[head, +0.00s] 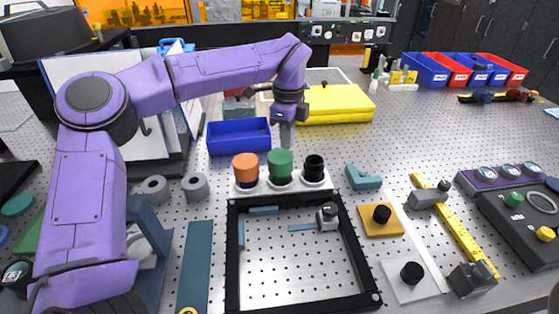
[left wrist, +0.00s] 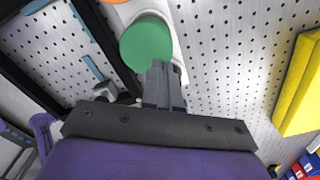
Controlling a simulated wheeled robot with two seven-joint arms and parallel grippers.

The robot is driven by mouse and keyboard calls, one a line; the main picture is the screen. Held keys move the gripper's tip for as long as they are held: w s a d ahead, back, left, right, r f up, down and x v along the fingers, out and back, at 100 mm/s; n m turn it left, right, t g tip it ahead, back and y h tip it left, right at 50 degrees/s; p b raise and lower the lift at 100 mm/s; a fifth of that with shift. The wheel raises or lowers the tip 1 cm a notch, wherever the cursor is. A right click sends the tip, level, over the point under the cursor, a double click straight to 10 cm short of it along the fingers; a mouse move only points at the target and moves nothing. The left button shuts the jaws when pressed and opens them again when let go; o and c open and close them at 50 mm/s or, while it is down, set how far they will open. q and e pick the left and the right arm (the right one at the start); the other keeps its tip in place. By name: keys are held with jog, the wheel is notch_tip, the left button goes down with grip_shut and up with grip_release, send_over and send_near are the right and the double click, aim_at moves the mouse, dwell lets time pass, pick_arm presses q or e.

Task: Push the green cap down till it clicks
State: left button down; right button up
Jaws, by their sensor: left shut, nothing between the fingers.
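The green cap (head: 280,164) stands upright on a white base (head: 252,186), between an orange cap (head: 245,167) and a black cap (head: 314,167). The green cap also shows in the left wrist view (left wrist: 146,42), partly covered by my fingertips at its lower right edge. My left gripper (head: 287,146) points down at the far top edge of the green cap; its fingers are together with nothing between them. The fingertips (left wrist: 162,68) also show in the left wrist view. I cannot tell whether they touch the cap. My right gripper is not in view.
A black square frame (head: 232,260) lies in front of the caps. A blue bin (head: 238,138) and a yellow block (head: 335,104) stand behind them. A teal L-shaped piece (head: 364,179) lies to the right.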

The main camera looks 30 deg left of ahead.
aim_at(286, 152)
pick_arm(q)
jog(key=shift+f+b, duration=1.3)
jog(key=shift+f, duration=0.05)
notch_tip(286, 152, up, 8)
jog(key=p, duration=0.5)
jog(key=shift+r, duration=0.1)
